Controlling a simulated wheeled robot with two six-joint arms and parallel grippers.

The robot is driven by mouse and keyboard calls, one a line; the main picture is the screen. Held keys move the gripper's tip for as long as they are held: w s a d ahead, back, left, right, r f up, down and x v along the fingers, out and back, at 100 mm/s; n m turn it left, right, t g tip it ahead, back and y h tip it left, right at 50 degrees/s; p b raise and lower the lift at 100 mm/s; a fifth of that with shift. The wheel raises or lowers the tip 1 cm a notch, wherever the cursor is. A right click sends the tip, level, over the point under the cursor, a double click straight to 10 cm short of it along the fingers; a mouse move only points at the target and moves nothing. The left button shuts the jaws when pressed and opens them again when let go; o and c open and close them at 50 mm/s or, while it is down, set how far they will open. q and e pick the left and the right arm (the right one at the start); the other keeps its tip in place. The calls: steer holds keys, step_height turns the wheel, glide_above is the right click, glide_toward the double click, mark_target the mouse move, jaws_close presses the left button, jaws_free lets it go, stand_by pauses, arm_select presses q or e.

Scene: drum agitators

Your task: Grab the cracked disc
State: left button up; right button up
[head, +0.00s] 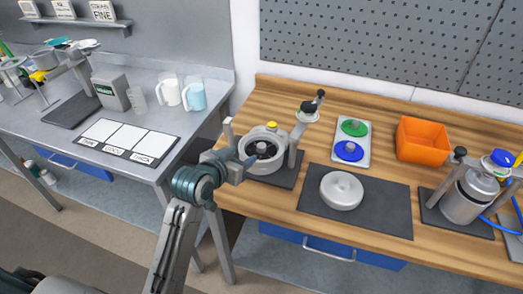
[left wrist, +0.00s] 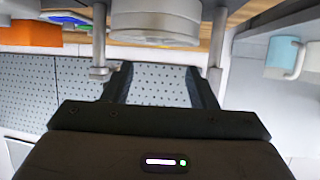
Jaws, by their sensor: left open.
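An open grey drum (head: 265,148) stands on a dark base at the left of the wooden bench, with a dark round part (head: 262,150) inside. A green disc (head: 354,127) and a blue disc (head: 348,151) lie on a white tray (head: 363,146). No crack shows on any disc, so I cannot tell which is cracked. My left gripper (head: 243,159) is at the drum's left front side, open and empty. In the left wrist view its two fingers (left wrist: 162,75) are spread apart, with the drum's underside (left wrist: 155,25) beyond them. My right gripper is not in view.
A round silver lid (head: 341,190) lies on a dark mat (head: 385,212). An upright post with a black knob (head: 308,107) rises beside the drum. An orange bin (head: 423,139) and a metal canister (head: 468,197) stand farther right. Bare wood shows along the bench's front.

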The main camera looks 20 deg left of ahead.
mark_target(260, 147)
arm_select(q)
steer(key=p+x, duration=0.1)
steer(key=x, duration=0.4)
steer(key=shift+w+d, duration=0.15)
steer(key=shift+w, duration=0.1)
steer(key=p+x, duration=0.1)
steer(key=x, duration=0.1)
steer(key=p+x, duration=0.1)
steer(key=x, duration=0.1)
steer(key=shift+d+f, duration=0.2)
steer(key=shift+d, duration=0.2)
steer(key=shift+w+f, duration=0.25)
steer(key=shift+w, duration=0.15)
steer(key=shift+s, duration=0.1)
steer(key=shift+c, duration=0.2)
jaws_close()
